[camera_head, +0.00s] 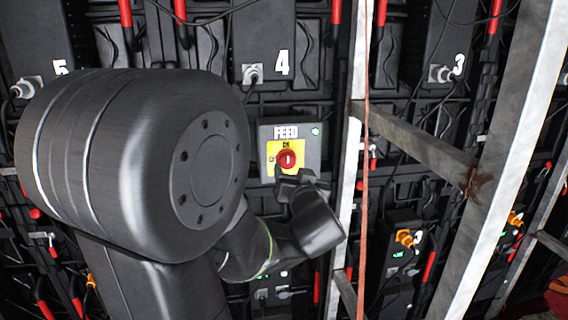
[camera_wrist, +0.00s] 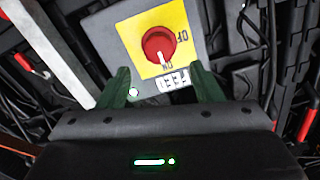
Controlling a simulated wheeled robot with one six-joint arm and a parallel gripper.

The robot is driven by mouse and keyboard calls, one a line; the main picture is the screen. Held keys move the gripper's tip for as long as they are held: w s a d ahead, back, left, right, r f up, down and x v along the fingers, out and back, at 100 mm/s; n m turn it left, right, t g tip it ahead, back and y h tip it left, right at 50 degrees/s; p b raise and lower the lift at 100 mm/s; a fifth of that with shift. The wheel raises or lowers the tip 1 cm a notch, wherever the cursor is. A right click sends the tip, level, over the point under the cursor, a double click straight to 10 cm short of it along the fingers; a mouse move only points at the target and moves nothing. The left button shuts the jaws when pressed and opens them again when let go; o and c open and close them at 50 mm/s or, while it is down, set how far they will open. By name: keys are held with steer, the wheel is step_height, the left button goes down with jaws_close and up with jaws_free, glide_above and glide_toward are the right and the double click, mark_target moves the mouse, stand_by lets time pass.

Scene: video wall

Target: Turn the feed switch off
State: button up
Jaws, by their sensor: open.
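The feed switch (camera_head: 288,160) is a round red knob on a yellow plate, on a grey box labelled FEED (camera_head: 310,157). In the wrist view the knob (camera_wrist: 158,44) shows a white mark pointing at ON, with OFF to one side. A green light (camera_wrist: 133,92) glows on the box. My gripper (camera_wrist: 160,66) is open, its two dark green fingers spread apart with the knob in view beyond and between their tips. The fingers look apart from the knob, with nothing between them. In the head view my gripper (camera_head: 289,178) is just below the knob, partly hidden.
A pale metal upright (camera_head: 347,190) stands just right of the feed box, with a diagonal brace (camera_head: 420,145) and a second upright (camera_head: 500,150) further right. A thin reddish cable (camera_head: 366,150) hangs beside the nearer upright. Black panels with red handles and loose cables fill the background.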

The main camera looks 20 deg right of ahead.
mark_target(289, 161)
steer(key=x, duration=0.6)
steer(key=shift+w, duration=0.3)
steer(key=c, duration=1)
